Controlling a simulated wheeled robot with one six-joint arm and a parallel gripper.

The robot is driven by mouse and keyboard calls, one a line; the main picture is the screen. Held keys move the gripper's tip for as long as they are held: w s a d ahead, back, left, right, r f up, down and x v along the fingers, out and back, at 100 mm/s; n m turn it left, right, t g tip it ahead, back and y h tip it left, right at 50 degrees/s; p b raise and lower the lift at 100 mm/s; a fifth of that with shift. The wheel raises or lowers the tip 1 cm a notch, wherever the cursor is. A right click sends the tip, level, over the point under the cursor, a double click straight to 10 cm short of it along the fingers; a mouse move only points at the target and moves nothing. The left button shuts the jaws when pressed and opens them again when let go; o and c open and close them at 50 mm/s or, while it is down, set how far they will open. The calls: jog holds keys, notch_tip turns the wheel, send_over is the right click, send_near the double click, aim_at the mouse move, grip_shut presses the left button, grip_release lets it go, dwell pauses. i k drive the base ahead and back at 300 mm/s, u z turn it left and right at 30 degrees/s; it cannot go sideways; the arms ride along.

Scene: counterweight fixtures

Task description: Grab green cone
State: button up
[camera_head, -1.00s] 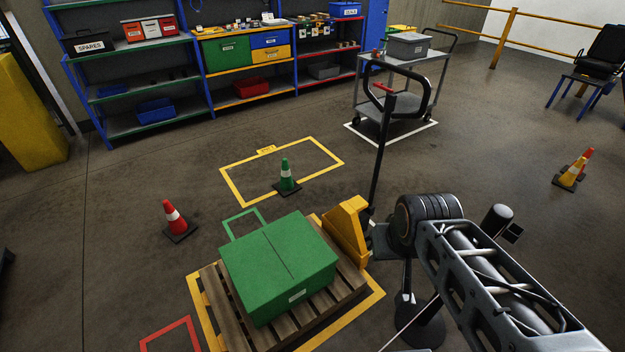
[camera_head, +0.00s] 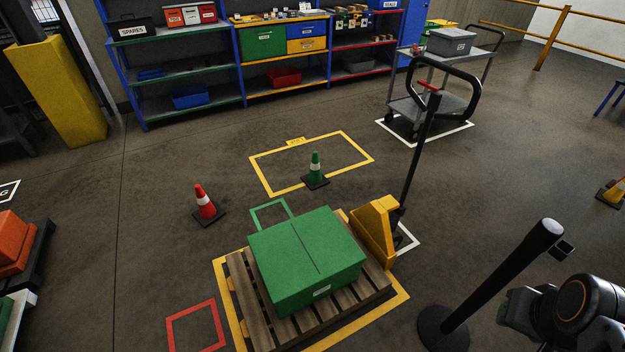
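The green cone (camera_head: 315,170) with a white band and a dark square base stands upright on the floor, in the middle of the head view. It is at the front edge of a yellow floor outline (camera_head: 268,178), near its right part. The cone is fully visible and nothing touches it. Part of my arm shows at the lower right, well apart from the cone. My gripper cannot be made out in this view.
A green box (camera_head: 305,258) on a wooden pallet (camera_head: 247,302) with a yellow pallet jack (camera_head: 374,228) stands in front of the cone. A red cone (camera_head: 205,202) is to the left. A black post (camera_head: 500,275) stands at the right. Floor between the cones is clear.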

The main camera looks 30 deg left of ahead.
aim_at(314, 180)
jog(key=k, duration=2.35)
jog(key=u, duration=2.5)
jog(key=i, duration=3.6)
jog(key=z, duration=0.95)
jog(key=i, duration=3.25)
